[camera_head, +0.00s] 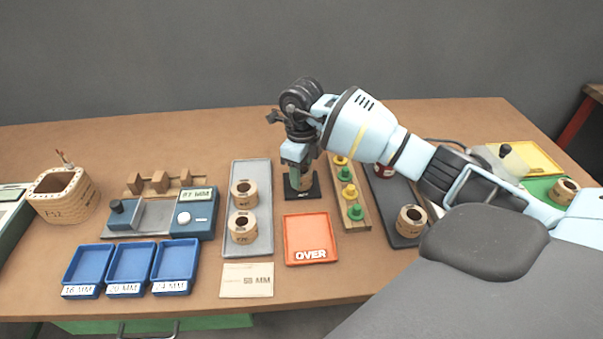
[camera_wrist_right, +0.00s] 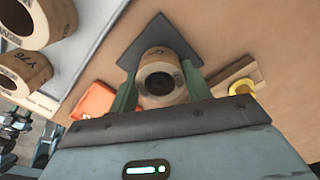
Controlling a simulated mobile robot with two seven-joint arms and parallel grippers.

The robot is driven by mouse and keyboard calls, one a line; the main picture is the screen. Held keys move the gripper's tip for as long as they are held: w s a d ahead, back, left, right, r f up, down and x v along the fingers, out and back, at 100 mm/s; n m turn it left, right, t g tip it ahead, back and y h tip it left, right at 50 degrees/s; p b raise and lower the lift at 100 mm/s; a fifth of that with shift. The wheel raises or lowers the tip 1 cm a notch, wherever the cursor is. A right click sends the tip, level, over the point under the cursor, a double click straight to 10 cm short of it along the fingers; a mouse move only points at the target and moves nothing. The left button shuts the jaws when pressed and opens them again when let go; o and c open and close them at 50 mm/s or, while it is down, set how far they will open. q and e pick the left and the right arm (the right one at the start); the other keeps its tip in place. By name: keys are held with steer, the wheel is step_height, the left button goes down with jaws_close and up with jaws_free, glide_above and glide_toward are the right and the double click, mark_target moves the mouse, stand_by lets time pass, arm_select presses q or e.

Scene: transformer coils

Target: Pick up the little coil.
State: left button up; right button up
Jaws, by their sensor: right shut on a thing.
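A little tan coil (camera_wrist_right: 160,82) with a dark round hole sits between the two green fingers of my right gripper (camera_wrist_right: 158,90) in the right wrist view. The gripper is shut on it, one finger on each side. Below the coil is a dark square plate (camera_wrist_right: 150,40); I cannot tell whether the coil touches it. In the head view my right gripper (camera_head: 299,176) points down over the same dark plate (camera_head: 312,190), and its fingers mostly hide the coil. My left gripper is not in view.
Two tan coils (camera_head: 243,194) stand in a grey tray (camera_head: 262,167) to the left. An orange tray (camera_head: 308,226) marked OVER lies in front. A wooden strip with yellow and green pegs (camera_head: 362,226) is close on the right. Blue bins (camera_head: 130,264) stand front left.

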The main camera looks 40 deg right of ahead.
step_height(320, 180, up, 10)
stand_by(0.5)
